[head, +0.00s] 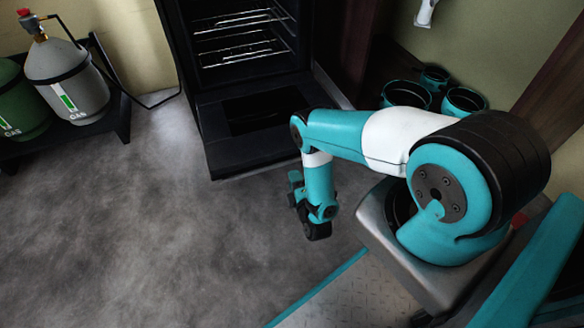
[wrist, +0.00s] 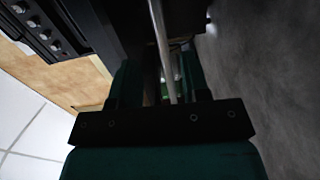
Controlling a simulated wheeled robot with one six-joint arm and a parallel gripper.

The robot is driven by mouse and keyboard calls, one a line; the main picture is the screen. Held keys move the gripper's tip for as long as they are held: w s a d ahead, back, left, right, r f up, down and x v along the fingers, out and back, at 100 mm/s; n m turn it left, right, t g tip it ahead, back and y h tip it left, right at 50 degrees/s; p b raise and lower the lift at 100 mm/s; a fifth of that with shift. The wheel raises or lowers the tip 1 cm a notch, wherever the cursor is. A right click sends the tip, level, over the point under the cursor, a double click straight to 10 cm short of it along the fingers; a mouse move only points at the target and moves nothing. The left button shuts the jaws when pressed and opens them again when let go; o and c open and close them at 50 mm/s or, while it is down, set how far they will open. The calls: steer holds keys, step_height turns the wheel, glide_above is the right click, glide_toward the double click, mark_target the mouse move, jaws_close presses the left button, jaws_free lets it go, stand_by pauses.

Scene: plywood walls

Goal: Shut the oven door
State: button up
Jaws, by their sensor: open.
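The oven (head: 240,40) stands at the back with its dark door (head: 225,140) hinged down, open over the floor. The door's inner side faces up in the head view. My gripper (head: 297,190) is low, just beyond the door's front right corner; its fingertips are hard to make out there. In the wrist view my gripper (wrist: 158,78) is open, with a dark green finger on each side. A pale metal bar (wrist: 161,40), which looks like the door handle, runs between the fingers. I cannot tell whether they touch it.
Wire racks (head: 240,35) show inside the oven. Gas cylinders (head: 65,85) stand on a dark rack at the left. Several dark pots (head: 407,93) sit right of the oven. Control knobs (wrist: 40,30) show at top left in the wrist view. The grey floor (head: 110,230) at left is clear.

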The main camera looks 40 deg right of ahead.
mark_target(287, 164)
steer(key=b+x, duration=0.2)
steer(key=x, duration=0.6)
steer(key=shift+d+f, duration=0.1)
steer(key=shift+d, duration=0.05)
steer(key=shift+w, duration=0.15)
steer(key=shift+c, duration=0.4)
